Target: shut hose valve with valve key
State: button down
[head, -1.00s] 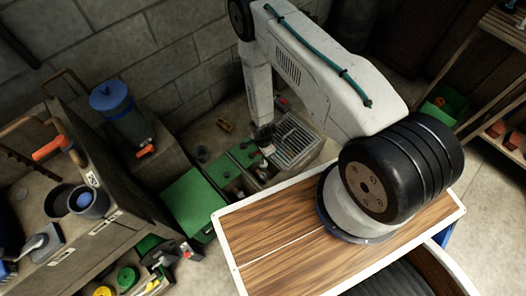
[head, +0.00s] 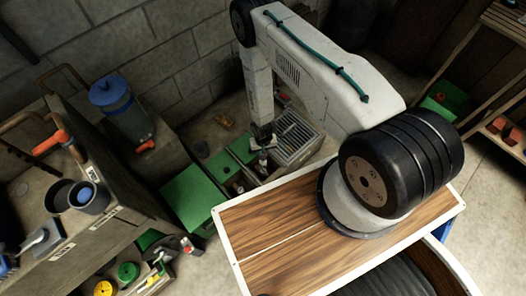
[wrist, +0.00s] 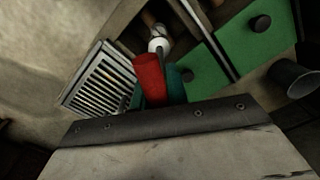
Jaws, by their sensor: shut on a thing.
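My gripper (head: 262,141) points down over the open pit beside the grey grate, at the far end of my arm. It is shut on a red-handled tool, which I take to be the valve key (wrist: 150,79); a teal part sits beside the red in the wrist view. A small red and white piece shows just under the gripper in the head view. A pale round fitting (wrist: 159,45) lies beyond the red handle, in the gap between the grate and the green lids; it may be the hose valve. I cannot tell whether the key touches it.
Green lids with dark knobs (wrist: 240,41) cover pit parts beside the gap. The grey grate (head: 297,136) lies right of the gripper. A larger green lid (head: 194,198) is nearer. A cluttered bench stands left, with a blue-lidded container (head: 118,105) behind it. Block walls close the back.

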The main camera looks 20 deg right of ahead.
jog(key=n, duration=0.5)
jog(key=shift+f+n, duration=0.3)
jog(key=shift+f, duration=2.5)
jog(key=shift+s+f, duration=0.1)
jog(key=shift+f, duration=1.35)
